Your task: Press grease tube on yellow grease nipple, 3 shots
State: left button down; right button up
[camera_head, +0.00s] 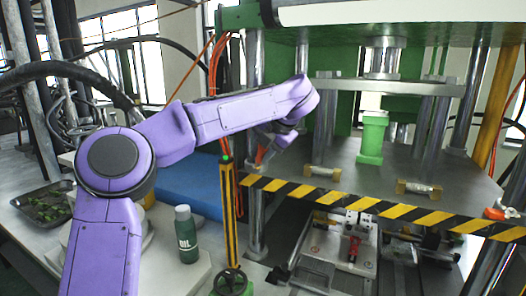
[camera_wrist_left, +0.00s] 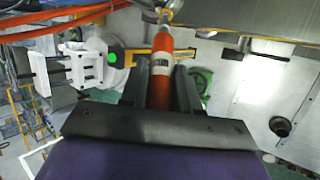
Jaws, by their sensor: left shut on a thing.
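My left gripper (camera_head: 266,148) reaches in to the press's left front post. It is shut on the orange-red grease tube (camera_wrist_left: 162,70), which has a pale label band. The tube also shows in the head view as a small red piece (camera_head: 260,155) below the gripper. In the left wrist view the tube lies between the two dark fingers (camera_wrist_left: 161,85), pointing away from the wrist. Its far end is close to a small yellowish fitting (camera_wrist_left: 160,14), perhaps the grease nipple; I cannot tell whether they touch. My right gripper is not in view.
A striped bar (camera_head: 340,200) edges the press table (camera_head: 300,165). A green oil bottle (camera_head: 186,235) and a dark tray (camera_head: 45,203) are on the bench at left. Orange hoses (camera_head: 213,65) hang behind.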

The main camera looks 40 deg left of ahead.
pick_arm(q)
jog(key=shift+w+a+f, duration=0.3)
jog(key=shift+a+f, duration=0.15)
jog(key=shift+f, duration=0.05)
dwell(0.8)
jog(key=shift+d+r, duration=0.1)
jog(key=shift+s+d+r, duration=0.35)
jog(key=shift+d+r, duration=0.05)
jog(key=shift+r, duration=0.1)
jog(key=shift+s+d+r+p, duration=0.2)
jog(key=shift+d+r+p, duration=0.1)
jog(key=shift+r+p, duration=0.2)
jog(key=s+d+r, duration=0.1)
jog(key=s+d+r+p, duration=0.1)
jog(key=d+r, duration=0.1)
jog(key=shift+s, duration=0.2)
